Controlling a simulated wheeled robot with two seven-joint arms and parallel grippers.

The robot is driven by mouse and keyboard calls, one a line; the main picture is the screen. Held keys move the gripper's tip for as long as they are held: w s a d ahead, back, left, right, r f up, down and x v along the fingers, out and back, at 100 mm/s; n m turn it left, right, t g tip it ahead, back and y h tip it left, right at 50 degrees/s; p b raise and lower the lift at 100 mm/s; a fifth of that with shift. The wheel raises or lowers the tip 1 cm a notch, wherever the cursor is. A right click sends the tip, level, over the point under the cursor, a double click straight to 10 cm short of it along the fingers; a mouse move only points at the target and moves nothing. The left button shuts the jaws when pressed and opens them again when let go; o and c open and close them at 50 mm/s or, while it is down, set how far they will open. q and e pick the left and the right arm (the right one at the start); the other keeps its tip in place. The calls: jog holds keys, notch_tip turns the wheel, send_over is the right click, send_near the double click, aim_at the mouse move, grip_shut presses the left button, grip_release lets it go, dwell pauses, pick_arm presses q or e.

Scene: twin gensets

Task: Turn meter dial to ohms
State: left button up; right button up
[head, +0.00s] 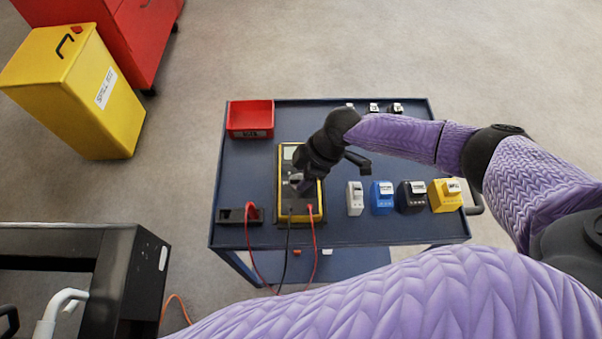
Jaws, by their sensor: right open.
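The yellow meter (284,209) lies on the blue cart (340,232), with a grey screen (289,152) at its far end. Red and black leads plug into its near end. My right gripper (300,184) is over the middle of the meter, reaching down from the right, and is open. It covers most of the dial, so the dial's setting cannot be read. Whether the fingers touch the dial cannot be told. My left gripper is not in view.
A red bin (250,118) stands at the cart's back left. Grey, blue, black and yellow blocks (382,198) stand in a row right of the meter. A small black holder (232,215) sits left of it. A yellow spill kit box (75,90) stands on the floor.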

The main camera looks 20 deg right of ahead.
jog(key=shift+a+f, duration=0.15)
jog(key=shift+f, duration=0.2)
grip_shut()
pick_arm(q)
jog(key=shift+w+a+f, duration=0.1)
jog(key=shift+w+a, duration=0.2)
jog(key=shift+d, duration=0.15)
